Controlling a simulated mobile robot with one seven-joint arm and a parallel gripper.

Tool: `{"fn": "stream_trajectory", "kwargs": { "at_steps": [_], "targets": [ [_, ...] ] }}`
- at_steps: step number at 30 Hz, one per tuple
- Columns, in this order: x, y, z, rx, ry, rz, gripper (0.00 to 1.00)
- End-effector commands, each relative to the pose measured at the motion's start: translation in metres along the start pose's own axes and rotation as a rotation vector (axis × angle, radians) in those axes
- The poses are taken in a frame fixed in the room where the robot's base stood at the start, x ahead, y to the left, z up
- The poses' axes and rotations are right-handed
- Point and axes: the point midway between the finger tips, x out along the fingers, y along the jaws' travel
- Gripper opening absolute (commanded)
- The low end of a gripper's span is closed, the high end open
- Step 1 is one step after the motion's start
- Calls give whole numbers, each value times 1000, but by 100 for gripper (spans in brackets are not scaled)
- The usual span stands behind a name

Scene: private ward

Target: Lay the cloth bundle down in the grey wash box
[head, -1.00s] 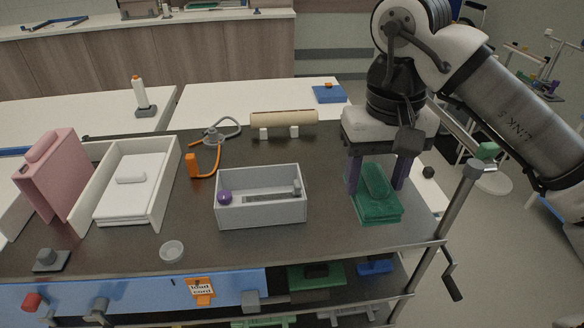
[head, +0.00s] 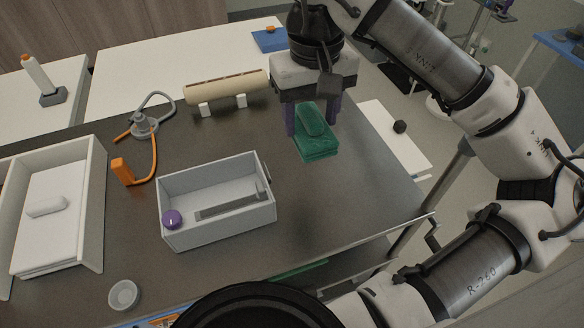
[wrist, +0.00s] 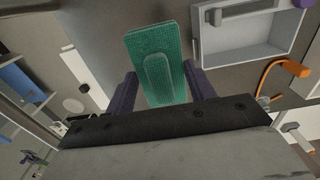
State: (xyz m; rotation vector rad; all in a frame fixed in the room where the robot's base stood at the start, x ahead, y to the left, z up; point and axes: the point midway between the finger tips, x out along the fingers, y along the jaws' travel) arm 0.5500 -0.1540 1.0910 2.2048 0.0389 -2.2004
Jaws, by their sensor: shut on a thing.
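The cloth bundle (head: 318,148) is green and folded, with a raised ridge on top. My gripper (head: 313,116) points down with its two purple fingers on either side of the bundle, and it is shut on it. The bundle also shows between the fingers in the wrist view (wrist: 157,50). It is to the right of and behind the grey wash box; the gap under it is hard to judge. The grey wash box (head: 222,232) is open-topped on the dark table, holding a purple ball (head: 172,219) at its left and a dark grey strip (head: 230,207).
Behind the box are a beige roll on white supports (head: 228,88) and an orange-ended cable (head: 122,172). A white tray (head: 97,205) stands left, a small round dish (head: 123,295) in front. Dark table top is bare between box and bundle.

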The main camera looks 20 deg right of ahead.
Motion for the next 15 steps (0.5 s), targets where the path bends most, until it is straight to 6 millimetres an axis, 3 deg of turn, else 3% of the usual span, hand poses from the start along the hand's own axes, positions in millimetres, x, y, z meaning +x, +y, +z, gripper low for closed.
{"fn": "stream_trajectory", "kwargs": {
  "at_steps": [9,15],
  "targets": [
    [81,-1,1,0,-3,-4,26],
    [113,-1,0,0,0,-1,26]
  ]
}}
